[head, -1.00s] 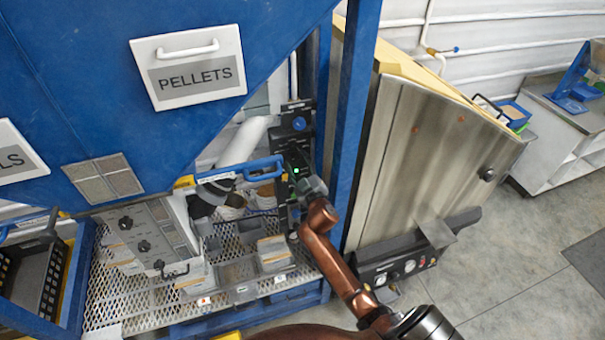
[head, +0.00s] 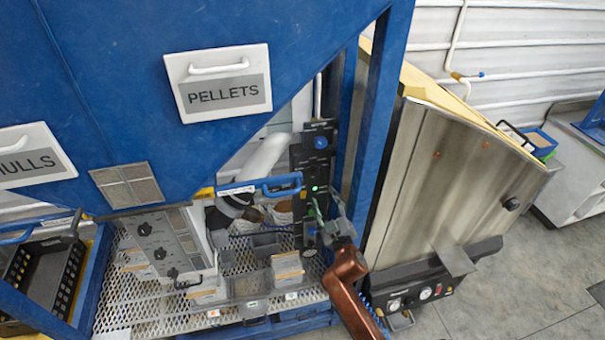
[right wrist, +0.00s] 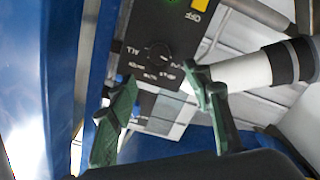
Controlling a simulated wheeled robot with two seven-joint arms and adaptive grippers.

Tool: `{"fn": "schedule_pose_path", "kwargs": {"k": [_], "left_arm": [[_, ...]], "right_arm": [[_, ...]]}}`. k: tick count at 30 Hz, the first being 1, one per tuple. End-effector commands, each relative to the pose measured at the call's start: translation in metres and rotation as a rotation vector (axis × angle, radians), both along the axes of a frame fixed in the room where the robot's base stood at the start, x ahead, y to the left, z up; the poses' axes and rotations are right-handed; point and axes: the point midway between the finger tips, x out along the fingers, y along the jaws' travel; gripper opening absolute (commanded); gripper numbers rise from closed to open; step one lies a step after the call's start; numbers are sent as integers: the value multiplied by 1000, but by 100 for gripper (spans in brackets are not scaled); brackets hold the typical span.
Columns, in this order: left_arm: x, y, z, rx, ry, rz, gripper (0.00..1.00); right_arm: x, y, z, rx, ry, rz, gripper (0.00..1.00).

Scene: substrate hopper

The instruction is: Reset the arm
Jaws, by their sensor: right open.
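My right arm (head: 349,280) comes up from the bottom of the head view. Its gripper (head: 325,215) is in front of the lower part of a black control panel (head: 318,160) beside the blue post. The panel has a blue knob (head: 320,143) and a small green light. In the right wrist view, the two green fingers (right wrist: 160,105) stand wide apart with nothing between them. The black panel, with a dial and an OFF label, shows beyond them, apart from the fingers as far as I can tell. My left gripper is not in view.
A blue hopper (head: 110,60) with a PELLETS drawer (head: 218,83) hangs above a mesh shelf (head: 110,300) holding several small boxes. A blue handle (head: 282,185) is close left of the panel. A steel cabinet (head: 440,190) stands right. Open floor lies at lower right.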

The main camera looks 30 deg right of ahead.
Motion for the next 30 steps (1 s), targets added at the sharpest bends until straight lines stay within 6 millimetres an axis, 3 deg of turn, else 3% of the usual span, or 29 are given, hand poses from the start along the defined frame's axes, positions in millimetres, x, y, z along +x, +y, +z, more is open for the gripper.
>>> {"fn": "schedule_pose_path", "kwargs": {"k": [5,7,11,16,20,26,30], "left_arm": [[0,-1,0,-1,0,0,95],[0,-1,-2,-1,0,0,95],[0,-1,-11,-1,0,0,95],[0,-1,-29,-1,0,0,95],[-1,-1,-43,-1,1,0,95],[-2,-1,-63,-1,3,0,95],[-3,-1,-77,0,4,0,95]], "right_arm": [[0,0,-1,0,1,0,46],[1,0,-10,4,14,1,46],[4,1,-63,28,81,8,46],[-3,3,-184,86,238,18,46],[-20,7,-278,133,360,25,46],[-67,15,-417,210,546,22,46],[-114,22,-508,261,674,13,46]]}}
